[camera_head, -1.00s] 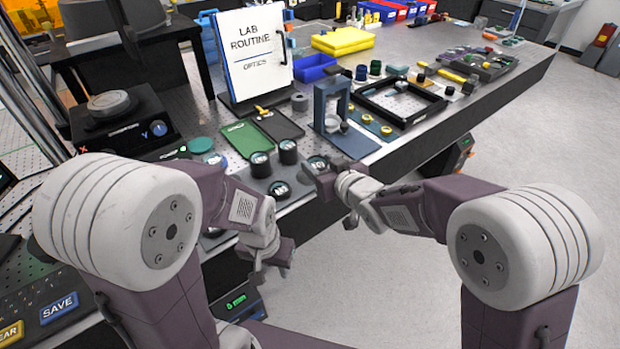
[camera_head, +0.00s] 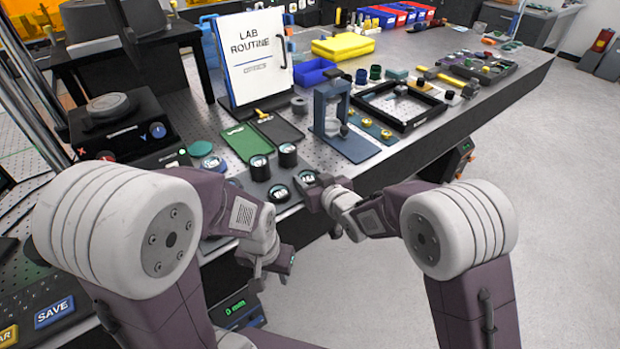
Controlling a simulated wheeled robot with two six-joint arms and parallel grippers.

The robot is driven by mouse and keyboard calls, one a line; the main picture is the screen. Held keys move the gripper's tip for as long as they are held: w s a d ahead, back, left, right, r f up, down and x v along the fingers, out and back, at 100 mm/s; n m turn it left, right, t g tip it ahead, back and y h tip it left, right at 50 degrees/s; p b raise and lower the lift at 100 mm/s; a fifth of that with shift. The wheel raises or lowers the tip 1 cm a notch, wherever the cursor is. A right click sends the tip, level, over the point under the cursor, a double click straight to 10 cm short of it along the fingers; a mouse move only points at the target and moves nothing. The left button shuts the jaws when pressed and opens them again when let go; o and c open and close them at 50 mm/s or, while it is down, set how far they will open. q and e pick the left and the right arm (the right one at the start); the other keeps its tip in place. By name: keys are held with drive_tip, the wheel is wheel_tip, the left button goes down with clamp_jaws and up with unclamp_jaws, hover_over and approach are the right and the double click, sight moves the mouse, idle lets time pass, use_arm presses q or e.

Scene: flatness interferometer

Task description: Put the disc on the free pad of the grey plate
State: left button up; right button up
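The grey plate (camera_head: 238,180) lies near the table's front edge, partly hidden by my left arm. Two dark cylinders with pale tops, one at the left (camera_head: 260,168) and one at the back (camera_head: 288,156), stand on it. A low round piece (camera_head: 279,193) sits at its front. The disc (camera_head: 307,177), dark-rimmed with a pale top, is at the plate's right corner. I cannot tell whether it rests on the pad or is just above. My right gripper (camera_head: 314,190) is right at the disc; its fingertips are too small to read. My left gripper (camera_head: 280,263) hangs low before the table edge, away from the plate.
Behind the plate are a green tray (camera_head: 246,141) and a black tray (camera_head: 279,127). A blue-grey upright frame (camera_head: 330,108) stands to the right on a blue base. The lab routine board (camera_head: 255,58) stands at the back.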

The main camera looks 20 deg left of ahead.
drive_tip(key=o, duration=0.4)
drive_tip(key=shift+r, duration=0.1)
drive_tip(key=shift+s+d+r, duration=0.1)
drive_tip(key=shift+r, duration=0.1)
drive_tip(key=v, duration=1.1)
drive_tip(key=shift+s+d+r+p, duration=0.1)
drive_tip(key=shift+s+d+p, duration=0.1)
drive_tip(key=shift+s+p, duration=0.1)
